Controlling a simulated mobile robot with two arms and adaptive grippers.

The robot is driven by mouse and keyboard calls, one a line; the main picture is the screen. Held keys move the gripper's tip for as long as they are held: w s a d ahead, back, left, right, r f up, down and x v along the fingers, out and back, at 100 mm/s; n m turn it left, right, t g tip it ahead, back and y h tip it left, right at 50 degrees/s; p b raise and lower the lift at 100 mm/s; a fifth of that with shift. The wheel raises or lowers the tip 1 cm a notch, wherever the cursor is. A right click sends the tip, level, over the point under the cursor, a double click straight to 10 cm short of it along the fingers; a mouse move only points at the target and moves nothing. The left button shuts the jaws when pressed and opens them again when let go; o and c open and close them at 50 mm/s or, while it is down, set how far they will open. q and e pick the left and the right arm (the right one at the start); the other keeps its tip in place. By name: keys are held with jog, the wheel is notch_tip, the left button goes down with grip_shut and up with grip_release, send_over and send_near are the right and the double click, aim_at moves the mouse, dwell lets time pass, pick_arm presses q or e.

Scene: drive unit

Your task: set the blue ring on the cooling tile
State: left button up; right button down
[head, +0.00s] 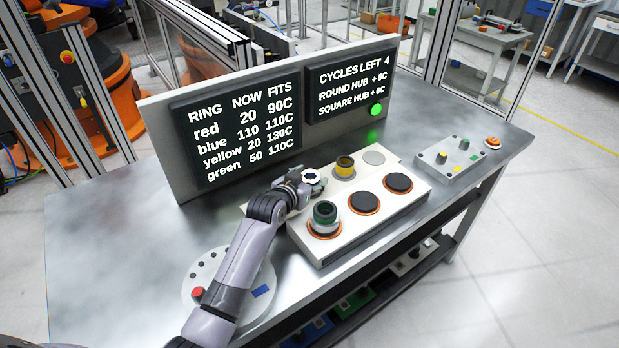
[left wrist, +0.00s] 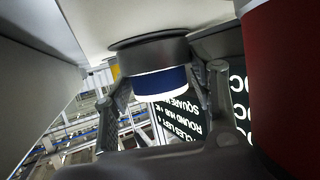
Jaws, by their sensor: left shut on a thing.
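The blue ring (left wrist: 160,82) is between the fingers of my left gripper (head: 303,183), which is shut on it. In the head view the ring's pale top and dark hole (head: 311,176) show at the left end of the white block's back row. In the upside-down left wrist view, my left gripper (left wrist: 163,95) holds it against or very close to a grey disc (left wrist: 150,50); I cannot tell whether they touch. A bare grey tile (head: 374,157) is at the back row's right end. My right gripper is not in view.
A yellow ring (head: 344,162) stands right beside the held ring. A red surface (left wrist: 285,80) is close by in the wrist view. The sign board (head: 240,130) stands behind.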

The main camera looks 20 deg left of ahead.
pick_arm(q)
jog(key=o, duration=1.7)
jog(key=shift+s+f, duration=0.1)
jog(key=shift+f, duration=0.1)
jog(key=shift+r, duration=0.5)
jog(key=shift+s+r, duration=0.2)
jog(key=v, duration=1.1)
jog(key=shift+s+r, duration=0.2)
jog(key=shift+r, duration=0.05)
